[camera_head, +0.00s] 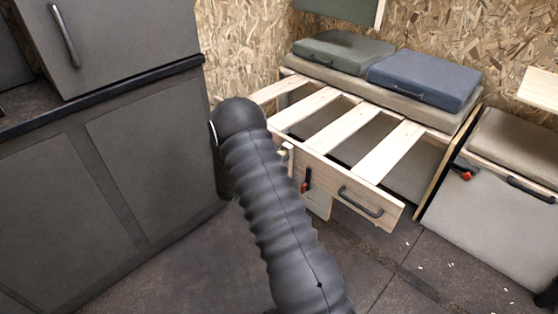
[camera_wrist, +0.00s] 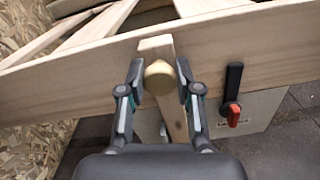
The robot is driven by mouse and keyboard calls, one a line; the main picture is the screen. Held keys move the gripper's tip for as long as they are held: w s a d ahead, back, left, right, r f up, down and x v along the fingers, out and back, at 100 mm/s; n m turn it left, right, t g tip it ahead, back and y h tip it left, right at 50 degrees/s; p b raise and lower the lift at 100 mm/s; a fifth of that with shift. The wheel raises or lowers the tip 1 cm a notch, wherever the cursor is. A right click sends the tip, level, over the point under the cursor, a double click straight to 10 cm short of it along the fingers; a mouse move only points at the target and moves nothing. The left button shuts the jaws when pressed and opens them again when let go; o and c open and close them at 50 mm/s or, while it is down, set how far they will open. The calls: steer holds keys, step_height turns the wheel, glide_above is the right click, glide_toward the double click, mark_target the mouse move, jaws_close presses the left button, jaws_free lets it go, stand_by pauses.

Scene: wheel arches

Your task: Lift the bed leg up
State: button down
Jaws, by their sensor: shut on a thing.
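In the wrist view the bed leg (camera_wrist: 174,118) is a narrow wooden bar against the front board of the slatted bed frame, slightly tilted. A round wooden knob (camera_wrist: 160,77) stands out from its upper part. My gripper (camera_wrist: 159,78) has its fingers on both sides of this knob and is shut on it. In the head view the bed frame (camera_head: 330,172) is pulled out, with several slats. My dark arm covers most of the leg area there, and my gripper is hidden behind the arm.
A black lever with a red end (camera_wrist: 234,108) is on the front board, right of the leg. A dark handle (camera_head: 360,202) is farther right. Grey cabinets (camera_head: 150,150) stand close on the left. Green (camera_head: 343,50) and blue (camera_head: 424,80) cushions lie behind the slats. Floor is open in front.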

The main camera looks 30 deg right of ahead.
steer(key=shift+r, duration=0.3)
steer(key=c, duration=0.8)
jaws_free()
steer(key=shift+o, duration=0.2)
steer(key=shift+f, duration=0.1)
steer(key=v, duration=1.2)
